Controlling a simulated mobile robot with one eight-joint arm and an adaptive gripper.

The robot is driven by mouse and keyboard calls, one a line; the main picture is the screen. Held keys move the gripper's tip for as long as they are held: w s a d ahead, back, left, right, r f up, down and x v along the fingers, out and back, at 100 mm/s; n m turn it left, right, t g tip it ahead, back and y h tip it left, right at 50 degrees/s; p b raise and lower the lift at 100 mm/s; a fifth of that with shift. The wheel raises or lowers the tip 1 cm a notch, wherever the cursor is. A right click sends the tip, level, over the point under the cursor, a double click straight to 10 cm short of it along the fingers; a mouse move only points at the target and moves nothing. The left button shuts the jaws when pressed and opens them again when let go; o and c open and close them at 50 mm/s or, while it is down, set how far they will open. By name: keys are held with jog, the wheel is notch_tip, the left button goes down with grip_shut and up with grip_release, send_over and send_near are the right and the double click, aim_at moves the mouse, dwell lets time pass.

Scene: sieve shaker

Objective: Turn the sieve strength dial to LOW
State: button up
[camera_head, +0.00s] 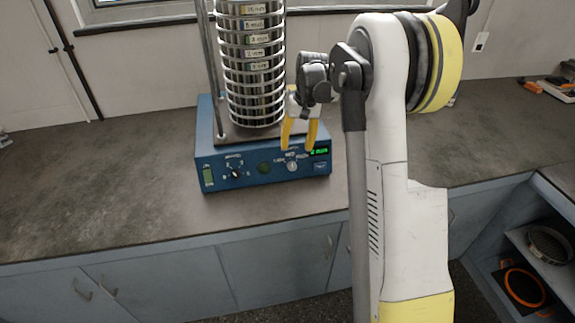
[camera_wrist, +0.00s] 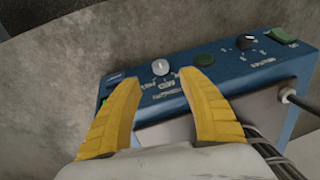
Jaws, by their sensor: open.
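The blue sieve shaker base (camera_head: 215,153) stands on the counter; it also shows in the wrist view (camera_wrist: 228,78). Its silver-white dial (camera_head: 291,167), with small lettering that seems to include MID, sits on the right half of the front panel. In the wrist view this dial (camera_wrist: 160,67) appears just beyond and between my fingertips. A black knob (camera_head: 236,173) is further left on the panel. My gripper (camera_head: 298,148) is open and empty, with its yellow fingers pointing down in front of the panel, above the dial. It also shows in the wrist view (camera_wrist: 158,80). I see no contact with the dial.
A tall stack of metal sieves (camera_head: 254,65) stands on the base, close behind my gripper, with an upright rod (camera_head: 211,70) beside it. A green button (camera_head: 264,168) lies between the knobs, and a green display (camera_head: 319,152) is at right. The counter (camera_head: 100,180) is clear at left.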

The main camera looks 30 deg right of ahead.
aim_at(293, 165)
jog(key=f+b, duration=0.1)
jog(key=f, duration=0.2)
jog(key=f+b, duration=0.1)
jog(key=f, duration=0.2)
jog(key=a+f+b, duration=0.1)
jog(key=f, duration=0.2)
jog(key=shift+w+f, duration=0.15)
jog(key=shift+w, duration=0.05)
jog(key=shift+a, duration=0.1)
grip_shut()
